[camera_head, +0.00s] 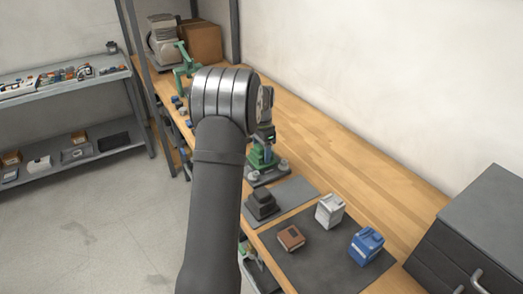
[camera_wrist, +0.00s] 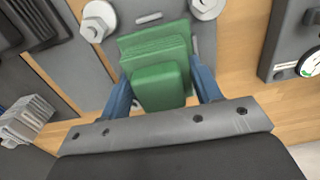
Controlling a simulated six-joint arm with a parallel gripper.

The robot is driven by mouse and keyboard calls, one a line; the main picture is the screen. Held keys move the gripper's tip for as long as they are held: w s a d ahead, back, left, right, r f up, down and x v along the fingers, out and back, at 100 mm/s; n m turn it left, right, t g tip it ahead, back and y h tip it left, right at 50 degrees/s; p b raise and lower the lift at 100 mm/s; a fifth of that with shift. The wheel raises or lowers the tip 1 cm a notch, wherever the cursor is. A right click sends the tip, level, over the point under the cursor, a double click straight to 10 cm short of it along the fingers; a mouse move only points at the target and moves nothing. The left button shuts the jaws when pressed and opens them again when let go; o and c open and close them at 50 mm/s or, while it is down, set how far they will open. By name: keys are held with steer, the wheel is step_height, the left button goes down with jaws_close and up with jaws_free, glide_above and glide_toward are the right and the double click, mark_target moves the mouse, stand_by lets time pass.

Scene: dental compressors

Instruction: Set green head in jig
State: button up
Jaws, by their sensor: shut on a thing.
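The green head (camera_wrist: 160,85) is a stepped green block between the two blue fingers of my gripper (camera_wrist: 162,78), which is shut on it. In the head view the green head (camera_head: 262,157) shows low under my wrist, partly hidden by my arm. The jig (camera_head: 268,178) is a grey base with pale round knobs directly below or around the head. In the wrist view, bolt-like knobs of the jig (camera_wrist: 99,20) stand on either side of the head's far end. I cannot tell whether the head touches the jig, as its underside is hidden.
Nearer on the bench, a black block (camera_head: 263,204) sits on a grey plate. A dark mat (camera_head: 335,262) holds a brown block (camera_head: 291,238), a white block (camera_head: 330,210) and a blue block (camera_head: 366,245). A dark cabinet (camera_head: 480,235) stands right.

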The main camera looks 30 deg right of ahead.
steer(key=shift+f, duration=0.75)
stand_by(1.7)
steer(key=o, duration=1.5)
steer(key=shift+c, duration=0.2)
steer(key=shift+o, duration=0.5)
steer(key=shift+o, duration=1.4)
steer(key=shift+r, duration=3.5)
steer(key=shift+f, duration=0.1)
